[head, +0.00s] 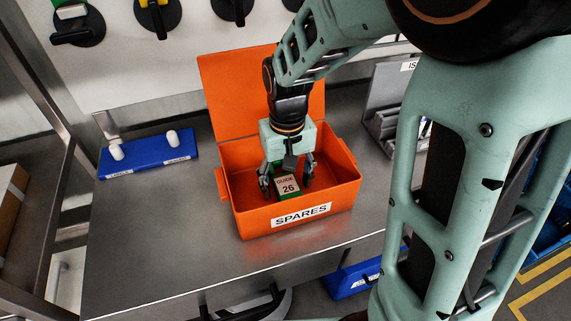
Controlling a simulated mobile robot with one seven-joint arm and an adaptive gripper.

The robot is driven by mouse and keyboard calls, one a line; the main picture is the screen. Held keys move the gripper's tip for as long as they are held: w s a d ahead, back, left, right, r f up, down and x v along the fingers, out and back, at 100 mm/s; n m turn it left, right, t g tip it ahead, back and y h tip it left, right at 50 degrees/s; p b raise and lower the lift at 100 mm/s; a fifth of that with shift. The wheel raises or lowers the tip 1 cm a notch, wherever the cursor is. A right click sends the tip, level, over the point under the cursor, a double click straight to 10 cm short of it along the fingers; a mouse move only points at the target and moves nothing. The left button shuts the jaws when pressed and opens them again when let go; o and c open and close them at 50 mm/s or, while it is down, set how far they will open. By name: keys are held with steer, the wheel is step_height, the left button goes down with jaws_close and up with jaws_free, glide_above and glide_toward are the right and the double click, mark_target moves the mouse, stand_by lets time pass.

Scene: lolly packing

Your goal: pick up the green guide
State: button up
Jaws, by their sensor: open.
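The green guide (288,187) stands inside the orange SPARES box (301,223). It has a pale label reading "GUIDE 26" and green edges. My gripper (287,179) reaches down into the box from above with its fingers apart. One finger is to the left of the guide and one to the right. I cannot tell whether either finger touches it. The gripper hides the guide's upper back part.
The box's open lid (225,97) stands up behind it. A blue tray (146,168) with two white pegs lies left on the metal bench (158,240). A grey holder (383,118) stands at the back right. Bare bench lies left and in front of the box.

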steer(key=c, duration=1.4)
steer(key=shift+r, duration=0.1)
